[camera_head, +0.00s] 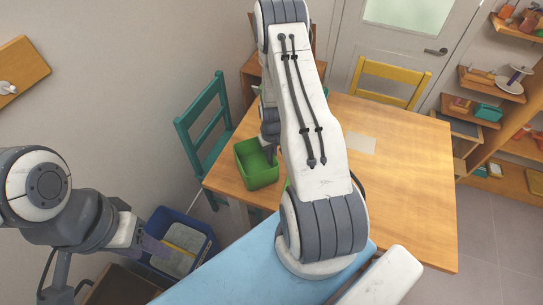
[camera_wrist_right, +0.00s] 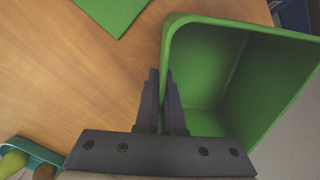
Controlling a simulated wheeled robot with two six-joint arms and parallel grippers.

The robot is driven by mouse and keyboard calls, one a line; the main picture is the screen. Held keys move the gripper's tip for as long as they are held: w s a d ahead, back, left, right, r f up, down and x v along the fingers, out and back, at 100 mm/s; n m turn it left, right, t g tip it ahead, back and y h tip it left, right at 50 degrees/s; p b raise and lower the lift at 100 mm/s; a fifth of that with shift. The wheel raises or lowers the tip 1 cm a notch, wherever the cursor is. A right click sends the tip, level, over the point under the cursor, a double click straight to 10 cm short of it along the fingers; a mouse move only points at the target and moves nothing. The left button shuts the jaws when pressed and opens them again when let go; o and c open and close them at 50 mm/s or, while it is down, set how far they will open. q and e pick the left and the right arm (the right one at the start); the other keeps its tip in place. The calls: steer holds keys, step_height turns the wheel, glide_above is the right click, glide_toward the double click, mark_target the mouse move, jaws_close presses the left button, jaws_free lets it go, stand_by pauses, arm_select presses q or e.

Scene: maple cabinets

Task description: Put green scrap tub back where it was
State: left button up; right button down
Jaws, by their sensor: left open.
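The green scrap tub (camera_head: 257,172) is an open, empty-looking box at the left corner of the wooden table in the head view. In the right wrist view the tub (camera_wrist_right: 245,85) fills the right side, with its near wall between my fingers. My right gripper (camera_wrist_right: 161,78) is shut on that wall; in the head view it (camera_head: 269,152) is partly hidden by my arm. I cannot tell whether the tub touches the table. My left gripper (camera_head: 155,247) is open and empty at the lower left, near the blue bin.
The wooden table (camera_head: 405,165) is mostly clear, with a pale sheet (camera_head: 361,144) on it. A flat green piece (camera_wrist_right: 112,12) lies near the tub. A teal chair (camera_head: 205,125) and a yellow chair (camera_head: 390,80) stand around it. A blue bin (camera_head: 207,246) sits below left.

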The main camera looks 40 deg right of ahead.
steer(key=shift+f, duration=0.1)
steer(key=c, duration=1.5)
jaws_free()
steer(key=shift+f, duration=0.1)
steer(key=o, duration=0.5)
steer(key=shift+c, duration=0.2)
steer(key=shift+r, duration=0.4)
step_height(320, 180, up, 12)
steer(key=shift+s+f+b, duration=0.1)
steer(key=shift+f+b, duration=0.05)
steer(key=shift+b, duration=1.05)
